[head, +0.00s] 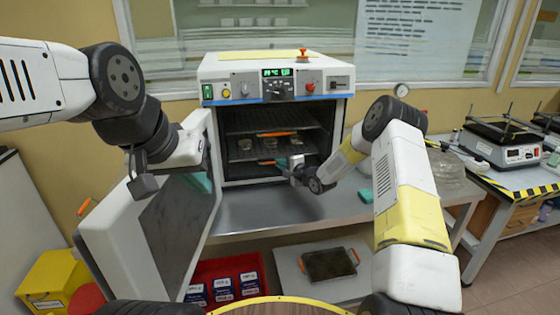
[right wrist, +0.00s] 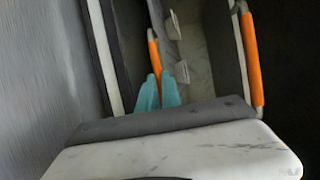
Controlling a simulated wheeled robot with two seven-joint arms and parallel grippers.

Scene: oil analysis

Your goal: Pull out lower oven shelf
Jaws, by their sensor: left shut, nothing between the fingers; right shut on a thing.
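The white oven (head: 275,68) stands open, its door (head: 180,225) swung out to the left. The lower shelf (head: 240,156) is inside and carries a few small dishes; its orange handle (head: 266,162) is at the front. My right gripper (head: 284,163) is at the right part of this handle, shut on it. In the right wrist view the teal fingertips (right wrist: 160,92) meet the end of an orange handle (right wrist: 153,53). My left gripper (head: 201,182) is shut and empty beside the inner face of the door, partly hidden.
The upper shelf has its own orange handle (head: 277,134) above the lower one. The metal table (head: 270,208) before the oven is mostly clear. A teal block (head: 366,195) lies at its right. A tray with orange handles (head: 329,264) sits on a lower level, near a red crate (head: 255,265).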

